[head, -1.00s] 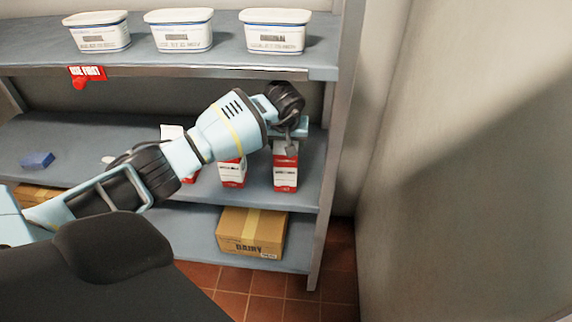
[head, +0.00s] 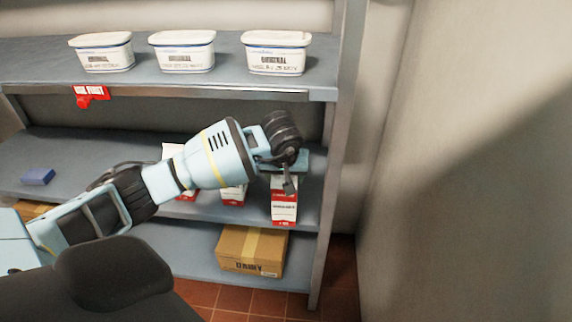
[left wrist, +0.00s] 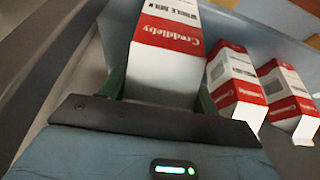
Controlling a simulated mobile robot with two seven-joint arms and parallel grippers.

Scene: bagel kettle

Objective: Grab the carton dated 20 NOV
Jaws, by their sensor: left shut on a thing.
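My left gripper (head: 288,182) is shut on a red and white carton (head: 284,206), the rightmost on the middle shelf. In the left wrist view the held carton (left wrist: 168,45) sits between the fingers, its "Creddleby" lettering upside down. It stands out near the shelf's front edge; I cannot tell whether its base touches the shelf. Two more such cartons stand in the left wrist view, a nearer one (left wrist: 236,85) and a farther one (left wrist: 288,95). My arm partly covers them in the head view. No date is readable on any carton. My right gripper is not in view.
White tubs (head: 277,55) line the upper shelf (head: 225,78), which has a red tag (head: 90,94). A blue block (head: 38,177) lies left on the middle shelf (head: 75,150). A cardboard box (head: 250,250) is below. A shelf post (head: 335,180) and wall (head: 470,200) bound the right.

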